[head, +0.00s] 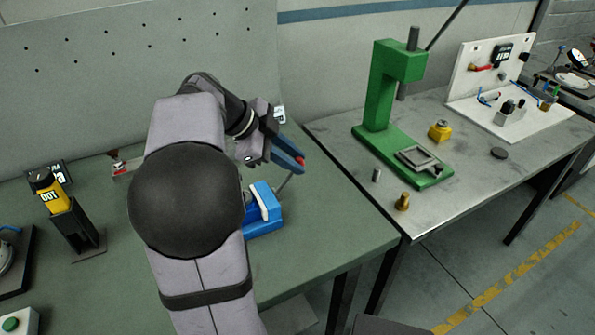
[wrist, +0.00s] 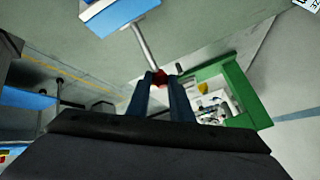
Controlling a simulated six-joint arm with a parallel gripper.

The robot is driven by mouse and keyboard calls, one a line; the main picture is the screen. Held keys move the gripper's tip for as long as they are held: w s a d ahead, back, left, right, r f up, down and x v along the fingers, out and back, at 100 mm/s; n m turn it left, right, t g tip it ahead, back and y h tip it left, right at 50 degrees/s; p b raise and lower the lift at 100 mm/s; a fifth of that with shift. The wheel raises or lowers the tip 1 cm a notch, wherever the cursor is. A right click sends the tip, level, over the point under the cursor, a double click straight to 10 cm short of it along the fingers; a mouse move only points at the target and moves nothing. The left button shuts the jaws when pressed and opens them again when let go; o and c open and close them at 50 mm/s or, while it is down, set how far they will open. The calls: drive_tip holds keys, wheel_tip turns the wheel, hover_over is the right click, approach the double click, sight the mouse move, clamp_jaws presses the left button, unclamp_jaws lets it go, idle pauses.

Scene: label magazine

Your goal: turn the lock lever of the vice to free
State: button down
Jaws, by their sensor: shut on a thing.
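The blue vice (head: 264,218) stands on the green table, partly hidden behind my arm in the head view. Its blue body (wrist: 117,14) also shows at the top of the wrist view. The lock lever (wrist: 146,48) is a thin metal rod with a red tip. It rises at a slant from the vice, up and to the right in the head view. My gripper (head: 299,164) has blue fingers and is shut on the red tip of the lever. In the wrist view the fingertips (wrist: 158,76) close around that red end.
A yellow bottle in a black holder (head: 73,228) stands at the left. A green press (head: 385,100), a yellow block (head: 440,130) and a brass part (head: 403,201) are on the grey table at the right. The green table right of the vice is clear.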

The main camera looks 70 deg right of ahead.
drive_tip(key=shift+w+a+r+b, duration=0.15)
drive_tip(key=shift+w+a+b, duration=0.15)
drive_tip(key=shift+w+b, duration=0.05)
idle(0.3)
drive_tip(key=c, duration=1.6)
unclamp_jaws()
drive_tip(key=shift+o, duration=0.2)
drive_tip(key=shift+w+a, duration=0.1)
drive_tip(key=shift+a, duration=0.05)
drive_tip(key=v, duration=0.7)
drive_tip(key=shift+r+b, duration=0.2)
drive_tip(key=shift+b, duration=0.15)
